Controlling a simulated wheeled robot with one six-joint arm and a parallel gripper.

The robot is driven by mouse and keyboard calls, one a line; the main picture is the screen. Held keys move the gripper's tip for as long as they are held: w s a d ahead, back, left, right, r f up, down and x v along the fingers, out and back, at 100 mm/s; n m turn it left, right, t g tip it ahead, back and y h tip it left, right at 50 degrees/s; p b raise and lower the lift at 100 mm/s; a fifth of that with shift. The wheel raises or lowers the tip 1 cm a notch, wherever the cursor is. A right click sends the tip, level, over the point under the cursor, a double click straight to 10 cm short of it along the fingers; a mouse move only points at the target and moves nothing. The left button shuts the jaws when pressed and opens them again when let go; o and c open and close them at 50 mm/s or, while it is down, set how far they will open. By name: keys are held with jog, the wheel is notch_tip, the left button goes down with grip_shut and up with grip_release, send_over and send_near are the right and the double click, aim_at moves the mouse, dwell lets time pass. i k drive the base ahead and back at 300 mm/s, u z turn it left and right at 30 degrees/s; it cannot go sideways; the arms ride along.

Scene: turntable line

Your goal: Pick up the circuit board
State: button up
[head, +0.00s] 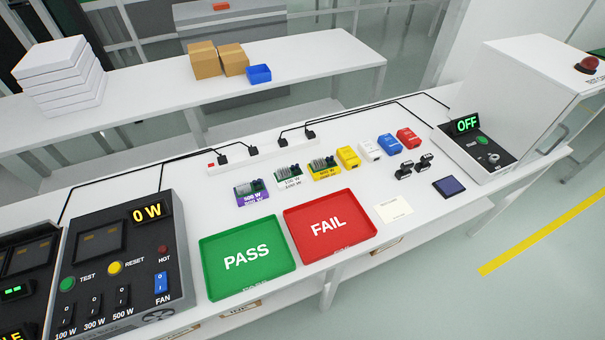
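Three small units with green circuit boards and upright metallic parts stand in a row on the white bench. One has a purple front label (253,198), one a white label (289,183), and one a yellow label (326,173). The purple label seems to read 500 W; the others are too small to read surely. I cannot tell which of them is the circuit board of the task. A flat dark blue square (449,186) lies at the right of the bench; its kind is unclear. My gripper is not in view.
A green PASS tray (215,250) and red FAIL tray (300,238) lie empty in front of the boards. Yellow (348,157), white (370,149), blue (389,145) and red (408,138) blocks stand to their right. A power strip (255,154) with plugs and cables runs behind.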

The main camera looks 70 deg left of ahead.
aim_at(255, 192)
jog(key=i, duration=0.5)
jog(key=u, duration=3.45)
jog(key=i, duration=0.5)
jog(key=z, duration=0.05)
